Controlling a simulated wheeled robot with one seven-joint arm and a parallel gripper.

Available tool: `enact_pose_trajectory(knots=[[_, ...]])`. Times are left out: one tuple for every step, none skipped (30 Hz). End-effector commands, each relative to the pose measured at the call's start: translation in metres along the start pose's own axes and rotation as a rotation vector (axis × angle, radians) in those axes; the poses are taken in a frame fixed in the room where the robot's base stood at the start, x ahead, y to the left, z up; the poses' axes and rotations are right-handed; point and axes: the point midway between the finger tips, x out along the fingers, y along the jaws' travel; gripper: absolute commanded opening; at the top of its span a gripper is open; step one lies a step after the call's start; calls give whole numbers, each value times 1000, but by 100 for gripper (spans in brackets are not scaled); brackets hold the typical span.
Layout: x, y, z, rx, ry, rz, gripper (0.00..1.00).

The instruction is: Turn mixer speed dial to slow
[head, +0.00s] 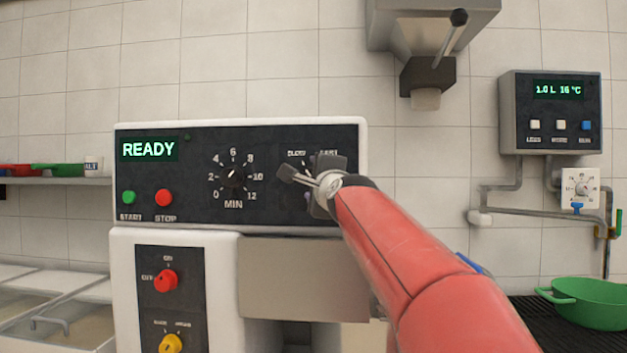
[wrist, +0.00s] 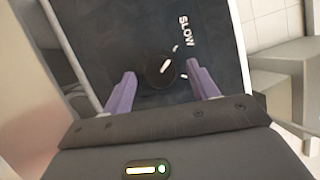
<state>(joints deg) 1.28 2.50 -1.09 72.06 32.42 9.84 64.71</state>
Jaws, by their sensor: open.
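The mixer speed dial (wrist: 158,71) is a round black knob with a white pointer line, on the dark panel in the wrist view. The word SLOW (wrist: 184,30) is printed near it, and the pointer is angled toward the upper right of that view, with a white tick mark just beyond it. In the head view the SLOW and FAST labels show, but my gripper (head: 306,180) mostly covers the dial. In the wrist view my gripper (wrist: 162,88) is open, with one purple-grey finger on each side of the dial. Whether the fingers touch it is unclear.
The same panel (head: 262,212) holds a READY display (head: 149,149), a minute timer dial (head: 232,177), and green START (head: 128,197) and red STOP (head: 164,197) buttons. Red (head: 166,281) and yellow (head: 171,344) knobs sit below. A water meter box (head: 510,115) hangs at right, above a green pan (head: 590,310).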

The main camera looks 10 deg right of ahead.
Motion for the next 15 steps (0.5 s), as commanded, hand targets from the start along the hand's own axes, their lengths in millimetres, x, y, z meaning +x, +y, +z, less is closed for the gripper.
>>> enact_pose_trajectory(knots=[[-10,1,0,0,0,-3,59],[-15,1,0,0,0,-4,59],[-22,1,0,0,0,-5,59],[-28,0,0,0,1,-5,59],[-33,0,0,0,1,-5,59],[-40,0,0,0,1,-5,59],[-45,0,0,0,1,-5,59],[-49,0,0,0,1,-6,59],[-54,0,0,0,1,-5,59],[-57,0,-1,0,1,-5,59],[-60,-1,0,0,1,-5,59],[-63,-1,0,0,1,-5,59],[-65,-1,0,0,1,-4,59],[-66,-1,0,0,1,-4,59],[-67,-1,0,0,1,-4,59]])
